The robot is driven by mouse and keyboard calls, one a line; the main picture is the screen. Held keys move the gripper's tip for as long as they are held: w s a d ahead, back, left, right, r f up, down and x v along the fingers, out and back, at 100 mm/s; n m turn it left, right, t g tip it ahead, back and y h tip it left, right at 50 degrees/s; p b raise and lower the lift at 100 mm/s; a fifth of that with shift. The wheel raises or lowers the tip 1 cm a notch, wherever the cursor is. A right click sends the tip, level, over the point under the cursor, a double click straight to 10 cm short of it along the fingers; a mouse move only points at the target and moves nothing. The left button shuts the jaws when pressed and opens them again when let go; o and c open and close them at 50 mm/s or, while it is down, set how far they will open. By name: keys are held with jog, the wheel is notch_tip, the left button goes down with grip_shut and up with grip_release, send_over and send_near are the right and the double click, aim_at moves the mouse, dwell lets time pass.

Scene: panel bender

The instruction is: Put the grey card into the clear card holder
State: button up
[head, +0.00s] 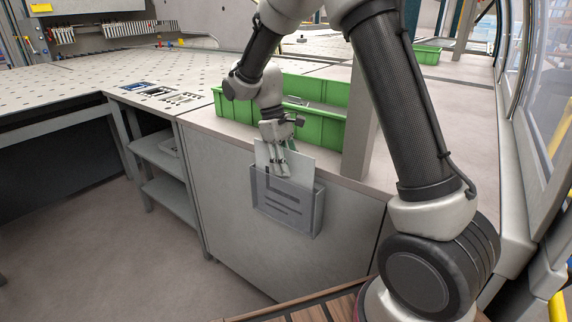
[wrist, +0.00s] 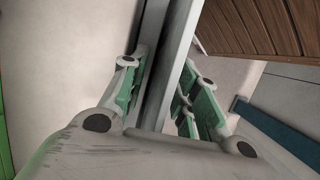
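The grey card (head: 300,162) stands upright with its upper part showing above the card holder (head: 306,208). Its lower part appears to be behind the holder's front wall. The holder is a grey, see-through pocket with dark markings, on the front of the grey cabinet. My gripper (head: 279,168) points down at the card's upper part, just above the holder, and covers part of the card. In the wrist view, the fingers with green pads (wrist: 160,102) stand on either side of upright grey strips, which look like the card and holder edge-on. Whether the pads press on the card is unclear.
A green bin (head: 325,124) stands on the cabinet top behind my gripper, next to a grey post (head: 359,125). A perforated table (head: 75,88) lies to the left, with open shelves (head: 165,155) below. The floor (head: 110,230) in front is clear.

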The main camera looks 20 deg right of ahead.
jog(key=v, duration=1.2)
jog(key=shift+w+f, duration=0.1)
jog(key=s+d+r+m+t, duration=0.2)
jog(key=s+d, duration=0.3)
jog(key=s, duration=0.4)
jog(key=s+d+r+m+t+y, duration=0.1)
jog(key=s+d, duration=0.4)
jog(key=s, duration=0.5)
jog(key=s+d+r+m+t+y, duration=0.1)
jog(key=s+d+m+t, duration=0.3)
jog(key=s, duration=0.5)
jog(key=shift+s+d+r, duration=0.3)
jog(key=shift+d+r, duration=0.5)
jog(key=shift+d, duration=0.3)
